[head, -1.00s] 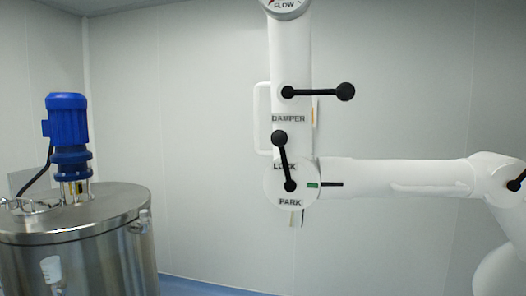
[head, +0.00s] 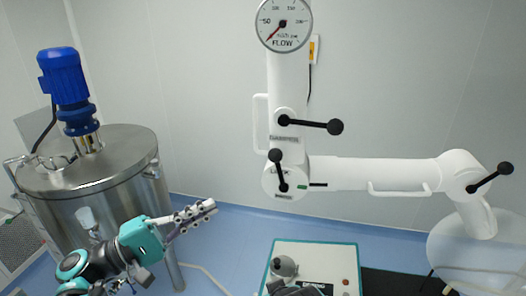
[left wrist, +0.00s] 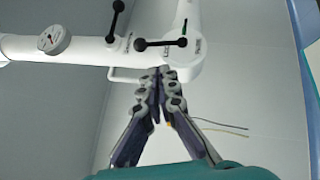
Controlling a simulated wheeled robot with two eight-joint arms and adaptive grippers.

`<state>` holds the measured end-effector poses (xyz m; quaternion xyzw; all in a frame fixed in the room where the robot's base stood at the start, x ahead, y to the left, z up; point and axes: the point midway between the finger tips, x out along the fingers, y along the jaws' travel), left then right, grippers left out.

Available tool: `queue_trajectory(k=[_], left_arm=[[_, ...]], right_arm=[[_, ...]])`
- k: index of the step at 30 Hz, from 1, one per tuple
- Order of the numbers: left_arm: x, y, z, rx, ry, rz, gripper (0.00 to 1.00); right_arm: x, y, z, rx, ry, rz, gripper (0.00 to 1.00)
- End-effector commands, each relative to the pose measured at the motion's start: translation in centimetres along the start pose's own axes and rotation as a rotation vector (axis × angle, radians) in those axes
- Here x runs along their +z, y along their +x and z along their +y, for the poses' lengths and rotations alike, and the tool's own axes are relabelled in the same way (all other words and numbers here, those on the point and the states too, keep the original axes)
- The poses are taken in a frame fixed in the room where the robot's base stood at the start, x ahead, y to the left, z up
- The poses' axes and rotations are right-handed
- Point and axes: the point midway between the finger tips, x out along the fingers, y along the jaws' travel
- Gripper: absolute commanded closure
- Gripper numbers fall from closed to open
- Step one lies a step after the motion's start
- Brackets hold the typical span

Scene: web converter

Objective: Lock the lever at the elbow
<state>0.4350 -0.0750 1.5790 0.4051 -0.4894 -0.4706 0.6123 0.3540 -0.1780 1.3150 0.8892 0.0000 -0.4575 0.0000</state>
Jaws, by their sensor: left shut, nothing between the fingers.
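The elbow lever (head: 279,172) is a black bar with a ball knob. It sits on the round white elbow joint of the extraction arm, its knob up and slightly left of the pivot. In the left wrist view the elbow lever (left wrist: 160,43) lies across the picture, knob to the left. My left gripper (head: 207,208) is shut and empty, below and left of the elbow in the head view. In the left wrist view its fingers (left wrist: 160,75) meet in front of the elbow's edge, not gripping the lever. My right gripper is not visible.
A damper lever (head: 310,124) sits above the elbow, under the flow gauge (head: 284,24). Another black lever (head: 490,178) is at the right joint. A steel tank (head: 95,168) with a blue motor (head: 65,80) stands left. Handles (head: 400,192) stick out from the white tubes.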

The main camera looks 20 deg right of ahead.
Motion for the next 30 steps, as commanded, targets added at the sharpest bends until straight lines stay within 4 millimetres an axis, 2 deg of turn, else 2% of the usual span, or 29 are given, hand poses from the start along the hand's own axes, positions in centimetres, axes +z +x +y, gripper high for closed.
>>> queue_trajectory(k=[3, 12, 16, 20, 30], left_arm=[[0.1, 0.1, 1.0, 0.027, -0.006, -0.014, 1.00], [0.1, 0.1, 0.9, 0.028, -0.006, -0.014, 1.00], [0.1, 0.8, 1.0, 0.028, -0.007, -0.015, 1.00], [0.2, 2.8, 1.1, 0.027, -0.007, -0.017, 1.00], [0.3, 10.0, 1.3, 0.027, -0.007, -0.017, 1.00]], right_arm=[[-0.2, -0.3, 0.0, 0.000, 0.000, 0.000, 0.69], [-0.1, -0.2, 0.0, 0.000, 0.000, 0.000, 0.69], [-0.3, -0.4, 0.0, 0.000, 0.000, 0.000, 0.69], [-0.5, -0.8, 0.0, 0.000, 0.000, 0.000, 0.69], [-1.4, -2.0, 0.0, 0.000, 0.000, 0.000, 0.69]])
